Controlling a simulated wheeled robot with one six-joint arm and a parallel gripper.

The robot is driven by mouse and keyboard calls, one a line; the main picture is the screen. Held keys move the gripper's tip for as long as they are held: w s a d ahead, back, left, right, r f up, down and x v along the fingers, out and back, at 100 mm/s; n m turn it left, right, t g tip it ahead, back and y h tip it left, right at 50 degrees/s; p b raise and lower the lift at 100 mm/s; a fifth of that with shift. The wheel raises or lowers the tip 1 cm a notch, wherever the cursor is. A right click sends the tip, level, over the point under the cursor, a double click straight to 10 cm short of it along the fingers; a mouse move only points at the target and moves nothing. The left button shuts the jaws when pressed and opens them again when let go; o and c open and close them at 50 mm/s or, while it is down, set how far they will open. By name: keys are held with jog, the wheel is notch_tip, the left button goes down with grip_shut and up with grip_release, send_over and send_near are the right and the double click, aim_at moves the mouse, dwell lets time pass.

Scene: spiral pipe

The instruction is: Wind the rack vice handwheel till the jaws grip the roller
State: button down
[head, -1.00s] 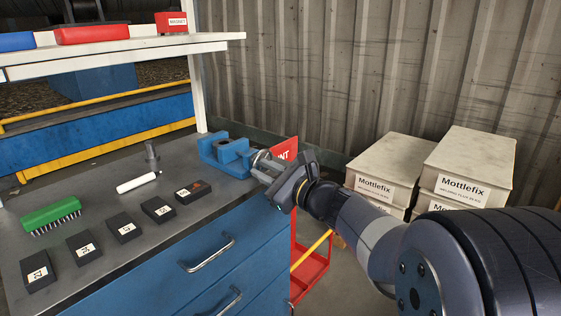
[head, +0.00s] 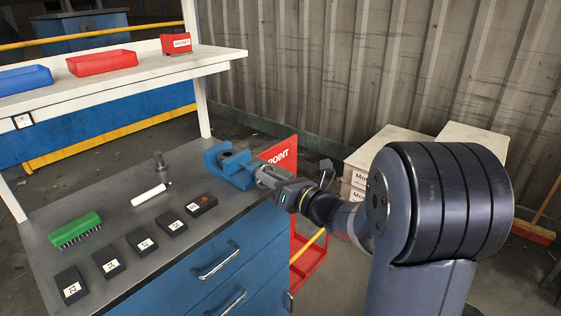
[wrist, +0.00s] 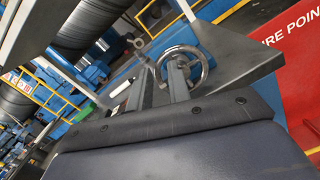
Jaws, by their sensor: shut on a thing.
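The blue rack vice (head: 240,180) stands at the bench's right end. A dark round piece (head: 226,154) shows between its jaws; I cannot tell if this is the roller or whether the jaws touch it. My gripper (head: 262,176) is at the right side of the vice, shut on the handwheel, which it mostly hides in the head view. In the wrist view, the shiny metal handwheel (wrist: 204,67) shows beyond my gripper (wrist: 163,76), with one finger over its rim.
The grey bench (head: 105,190) holds a green brush (head: 75,229), a white marker-like stick (head: 150,195), a small metal post (head: 160,162) and several labelled black blocks (head: 140,243). A red sign (head: 280,154) stands just behind my gripper. Pale boxes (head: 375,150) stand by the wall.

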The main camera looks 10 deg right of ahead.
jog(key=m+p, duration=0.3)
jog(key=w+m+p, duration=0.1)
jog(key=m+p, duration=0.2)
jog(key=p, duration=0.1)
jog(key=m+p, duration=0.4)
jog(key=shift+w+d+f, duration=0.15)
jog(key=shift+w+d, duration=0.2)
jog(key=c, duration=1.8)
grip_release()
jog(key=shift+c, duration=0.2)
jog(key=shift+s+g, duration=0.1)
jog(key=shift+g, duration=0.2)
